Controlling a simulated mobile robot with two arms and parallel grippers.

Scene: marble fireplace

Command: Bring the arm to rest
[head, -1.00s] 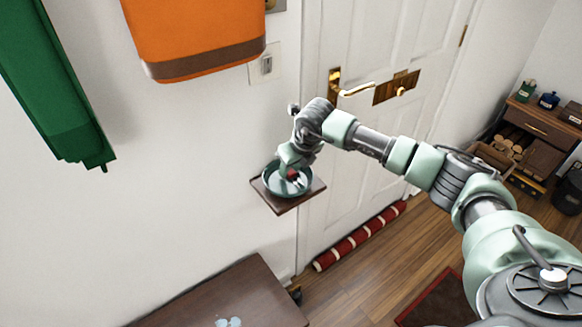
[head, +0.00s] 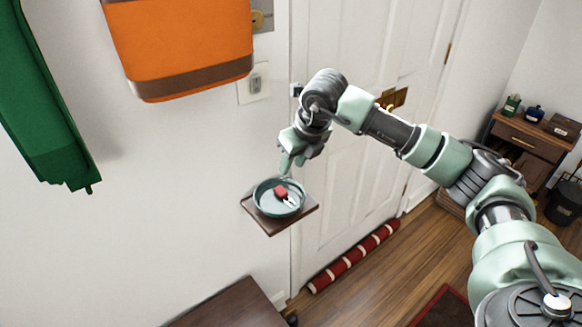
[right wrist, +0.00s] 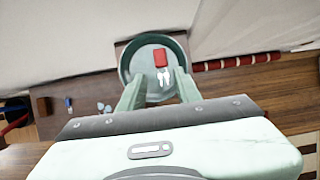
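My right gripper (head: 292,162) hangs just above a round teal bowl (head: 257,203) on a small brown wall shelf (head: 270,226). Its two fingers are spread with nothing between them in the right wrist view (right wrist: 158,88). A red tag (head: 281,191) with silver keys (head: 290,202) lies inside the bowl, apart from the fingers. The red tag (right wrist: 161,57) and keys (right wrist: 163,77) also show below the fingers in the right wrist view. My right arm reaches in from the right, bent at the elbow. My left gripper is out of view.
A white door (head: 350,200) stands behind the arm, with a red striped draught roll (head: 354,256) at its foot. A dark tabletop (head: 230,306) is below. A wooden cabinet (head: 530,138) stands at right.

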